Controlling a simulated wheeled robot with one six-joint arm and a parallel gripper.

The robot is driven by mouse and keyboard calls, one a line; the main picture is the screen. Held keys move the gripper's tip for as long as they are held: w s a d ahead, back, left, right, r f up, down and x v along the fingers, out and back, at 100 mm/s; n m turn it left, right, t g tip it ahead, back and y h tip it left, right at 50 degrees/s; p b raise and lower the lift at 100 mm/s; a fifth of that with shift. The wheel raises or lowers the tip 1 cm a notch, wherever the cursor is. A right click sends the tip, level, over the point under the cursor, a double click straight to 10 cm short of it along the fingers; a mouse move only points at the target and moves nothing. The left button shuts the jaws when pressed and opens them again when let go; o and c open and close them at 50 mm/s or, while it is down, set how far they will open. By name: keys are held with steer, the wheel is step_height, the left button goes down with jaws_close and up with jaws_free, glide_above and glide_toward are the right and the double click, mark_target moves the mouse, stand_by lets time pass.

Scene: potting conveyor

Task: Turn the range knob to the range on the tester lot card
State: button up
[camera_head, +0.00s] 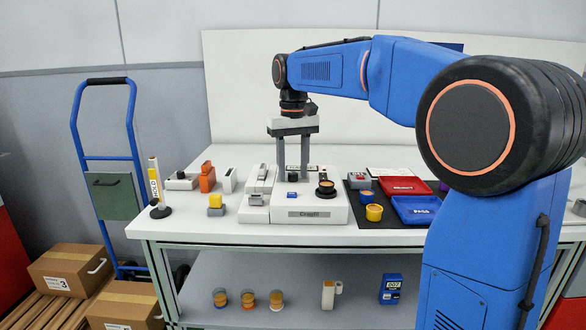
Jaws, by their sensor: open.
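The tester, a white box (310,214) with a dark name plate, stands at the front middle of the bench. A round black part with an amber top (326,188) sits on its right side; I cannot tell whether it is the range knob. A small blue piece (292,195) is on its top face. A small dark-framed label (296,168) stands at the back, partly behind my fingers; its writing is too small to read, and I cannot tell if it is the lot card. My gripper (293,178) is open, pointing down over the tester's back part, with nothing visible between its fingers.
A white clamp-like device (258,190) stands close left of the tester.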

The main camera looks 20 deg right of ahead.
jaws_close()
steer(key=shift+m, duration=0.3)
steer(key=m, duration=1.1)
stand_by(0.4)
steer(key=shift+m, duration=0.3)
jaws_free()
